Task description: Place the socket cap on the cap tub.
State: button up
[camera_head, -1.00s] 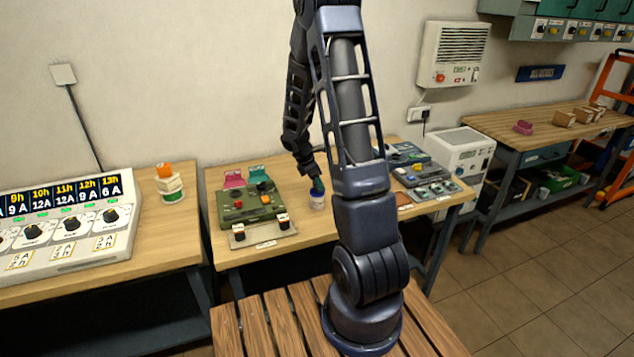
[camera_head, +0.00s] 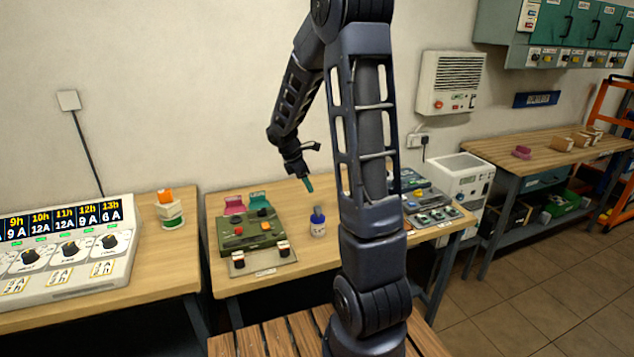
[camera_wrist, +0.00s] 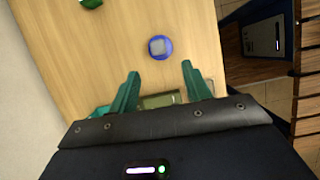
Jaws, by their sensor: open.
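A small white labelled tub (camera_head: 318,230) stands upright on the middle bench, with a blue piece (camera_head: 318,215) on top that looks like the socket cap. In the wrist view a round blue shape with a grey squarish centre (camera_wrist: 160,47) lies beyond my fingertips; its parts are hard to tell apart. My gripper (camera_head: 309,184) is above and slightly left of the tub, apart from it. Its teal fingers are spread and empty in the wrist view (camera_wrist: 160,76).
Grey devices (camera_head: 437,213) are on the right. Another tub with stacked pieces (camera_head: 172,212) stands on the left bench. Wood around the tub is clear.

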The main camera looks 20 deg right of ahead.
jog(key=s+a+r+m+t+y, duration=0.1)
jog(key=s+r+m+t+y, duration=0.1)
jog(key=s+r+m, duration=0.6)
jog(key=s+a+r+m+t+y, duration=0.2)
jog(key=s+r+m, duration=0.7)
jog(key=s, duration=1)
jog(key=shift+s+a+r+t, duration=0.2)
jog(key=shift+s+t, duration=0.1)
jog(key=shift+s, duration=0.05)
